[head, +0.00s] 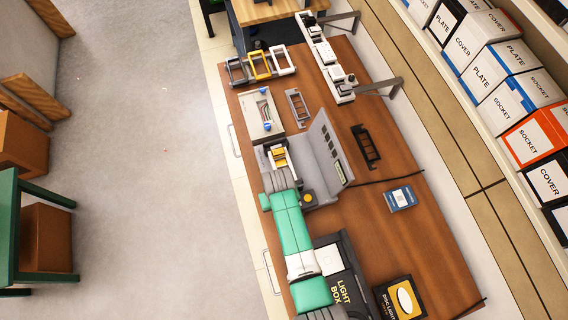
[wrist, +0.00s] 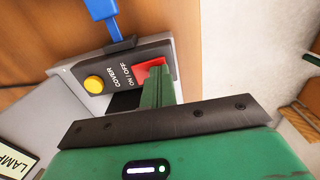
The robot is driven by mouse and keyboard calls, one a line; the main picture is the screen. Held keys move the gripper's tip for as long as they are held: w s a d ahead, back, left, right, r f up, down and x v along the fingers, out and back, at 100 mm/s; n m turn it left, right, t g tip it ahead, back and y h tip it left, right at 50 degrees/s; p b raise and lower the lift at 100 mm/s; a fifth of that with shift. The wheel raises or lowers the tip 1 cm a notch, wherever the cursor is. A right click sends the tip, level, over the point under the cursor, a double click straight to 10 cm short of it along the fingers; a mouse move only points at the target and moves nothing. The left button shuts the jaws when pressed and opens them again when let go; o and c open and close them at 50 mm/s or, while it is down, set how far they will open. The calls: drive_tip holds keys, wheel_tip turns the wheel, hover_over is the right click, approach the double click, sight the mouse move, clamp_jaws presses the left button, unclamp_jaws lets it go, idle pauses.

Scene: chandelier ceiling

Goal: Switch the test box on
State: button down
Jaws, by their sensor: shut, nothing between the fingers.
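The test box (head: 318,170) is the grey unit with a raised panel on the table in the head view. In the head view my green and white arm hides the fingertips and the switch.
A blue upright piece (wrist: 102,12) stands close by the control face.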

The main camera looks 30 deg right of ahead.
wheel_tip(320, 180, up, 7)
drive_tip(key=p, duration=0.6)
drive_tip(key=shift+p, duration=0.35)
